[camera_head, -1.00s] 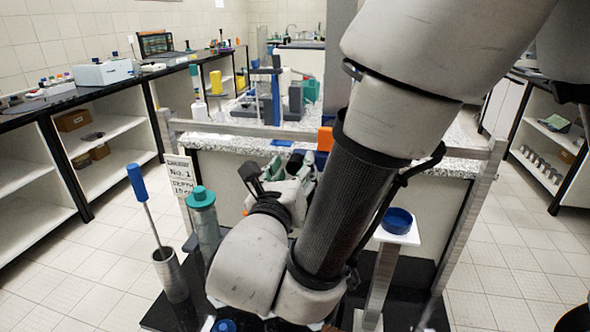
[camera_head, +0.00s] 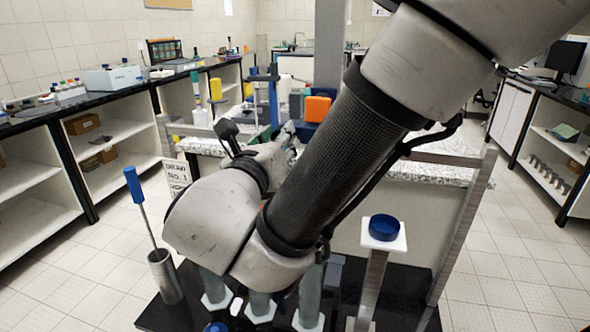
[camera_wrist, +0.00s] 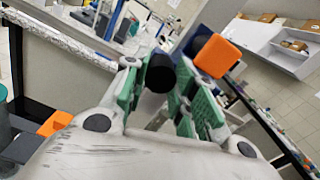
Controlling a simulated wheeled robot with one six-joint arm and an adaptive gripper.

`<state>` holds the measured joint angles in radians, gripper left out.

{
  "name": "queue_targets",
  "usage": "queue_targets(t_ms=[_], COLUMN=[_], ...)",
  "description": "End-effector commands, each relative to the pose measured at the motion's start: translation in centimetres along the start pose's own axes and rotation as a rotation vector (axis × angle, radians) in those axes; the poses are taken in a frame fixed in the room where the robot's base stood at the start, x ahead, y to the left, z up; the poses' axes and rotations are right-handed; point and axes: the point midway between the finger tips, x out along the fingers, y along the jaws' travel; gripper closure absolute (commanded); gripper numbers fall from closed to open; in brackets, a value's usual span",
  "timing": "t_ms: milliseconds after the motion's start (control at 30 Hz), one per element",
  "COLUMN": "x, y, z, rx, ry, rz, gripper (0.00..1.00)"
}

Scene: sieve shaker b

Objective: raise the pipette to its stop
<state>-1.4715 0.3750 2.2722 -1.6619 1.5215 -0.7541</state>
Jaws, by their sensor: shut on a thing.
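My gripper (camera_wrist: 162,95) has its green-padded fingers closed around a black round knob (camera_wrist: 160,73) in the wrist view. An orange block (camera_wrist: 217,57) is just right of and behind the knob; it also shows in the head view (camera_head: 318,108), right of my gripper. I cannot tell clearly which of these parts belong to the pipette, and no glass tube is plain to see. In the head view my forearm and wrist cover most of my gripper (camera_head: 286,136) and the knob.
A blue cap (camera_head: 383,227) sits on a white-topped post at right. A blue-handled rod (camera_head: 134,184) leans in a metal cup (camera_head: 164,277). A sign (camera_head: 177,176) and a granite bench (camera_head: 440,172) are behind.

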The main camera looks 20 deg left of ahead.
Motion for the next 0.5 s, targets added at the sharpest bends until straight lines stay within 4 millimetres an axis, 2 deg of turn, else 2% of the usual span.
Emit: queue_targets(t_ms=[33,200,400,500], x=[0.0,0.0,0.0,0.0], y=[-0.2,-1.4,-2.8,-3.3], z=[1.9,6.9,12.0,13.8], rx=[0.012,0.011,0.008,0.007], ry=[-0.003,-0.002,-0.002,-0.002], rz=[-0.002,-0.002,-0.001,-0.001], gripper=[1.0,1.0,1.0,1.0])
